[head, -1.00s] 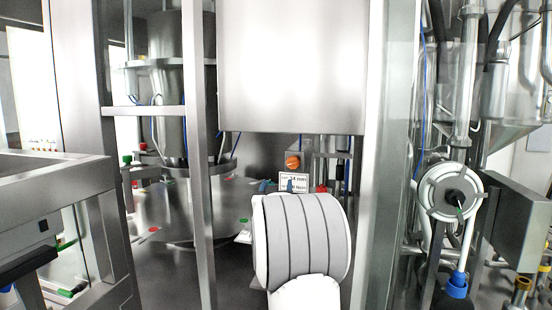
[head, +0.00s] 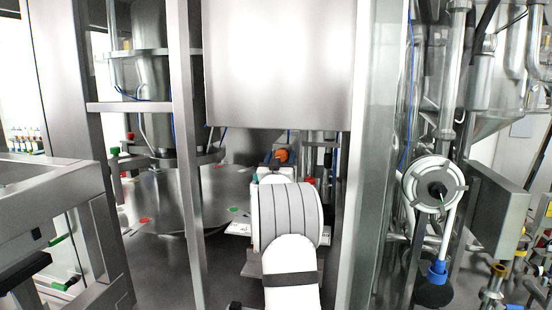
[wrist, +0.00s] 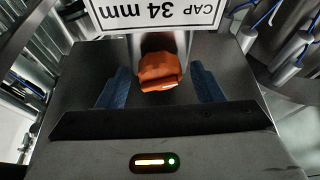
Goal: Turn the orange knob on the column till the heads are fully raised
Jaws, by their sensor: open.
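The orange knob (head: 281,155) shows in the head view just above my arm, on the machine under the large steel housing. In the wrist view the orange knob (wrist: 159,72) sits between the two blue fingers of my gripper (wrist: 159,88). The fingers stand apart on either side of it, with gaps showing. In the head view my arm hides most of the gripper and the column below the knob. The heads cannot be made out.
A steel post (head: 187,170) stands left of my arm and a wide frame post (head: 371,150) stands right. A round steel table (head: 165,200) lies to the left. A white handwheel (head: 434,185) and pipes are at the right.

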